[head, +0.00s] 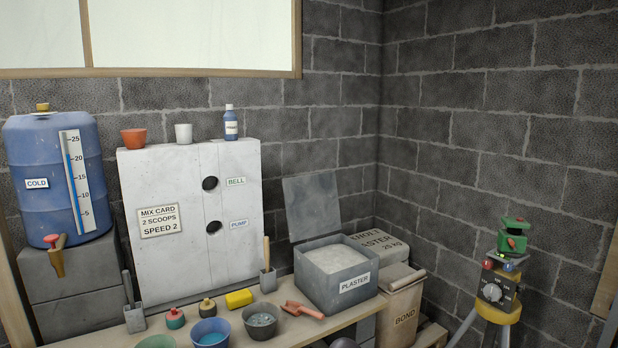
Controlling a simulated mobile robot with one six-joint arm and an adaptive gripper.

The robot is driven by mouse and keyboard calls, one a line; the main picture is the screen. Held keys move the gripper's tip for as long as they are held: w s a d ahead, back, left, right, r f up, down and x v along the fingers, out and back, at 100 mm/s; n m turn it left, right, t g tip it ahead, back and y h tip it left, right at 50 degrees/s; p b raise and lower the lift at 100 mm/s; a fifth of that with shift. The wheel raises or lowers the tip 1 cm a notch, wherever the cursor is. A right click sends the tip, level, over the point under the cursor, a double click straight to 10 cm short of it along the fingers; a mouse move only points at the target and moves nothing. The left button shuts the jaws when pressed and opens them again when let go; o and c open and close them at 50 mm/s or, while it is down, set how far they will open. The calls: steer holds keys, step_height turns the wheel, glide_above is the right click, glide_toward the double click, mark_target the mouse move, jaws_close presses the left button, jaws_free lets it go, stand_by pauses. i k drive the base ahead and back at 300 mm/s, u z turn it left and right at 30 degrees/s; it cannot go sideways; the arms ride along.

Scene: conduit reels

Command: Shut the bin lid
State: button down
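The plaster bin (318,287) is a grey open-topped box with a "PLASTER" label, standing at the right end of the bench. Its flat grey lid (312,206) is open, standing up at the bin's back edge and tilted slightly back. Pale powder (335,258) fills the bin close to the rim. The opening is clear of objects. My gripper is not in view.
A bond bag (403,302) stands right of the bin. A tripod device (496,289) stands farther right.

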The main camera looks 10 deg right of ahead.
mark_target(312, 201)
steer(key=z, duration=0.25)
steer(key=i, duration=1.45)
steer(key=u, duration=0.25)
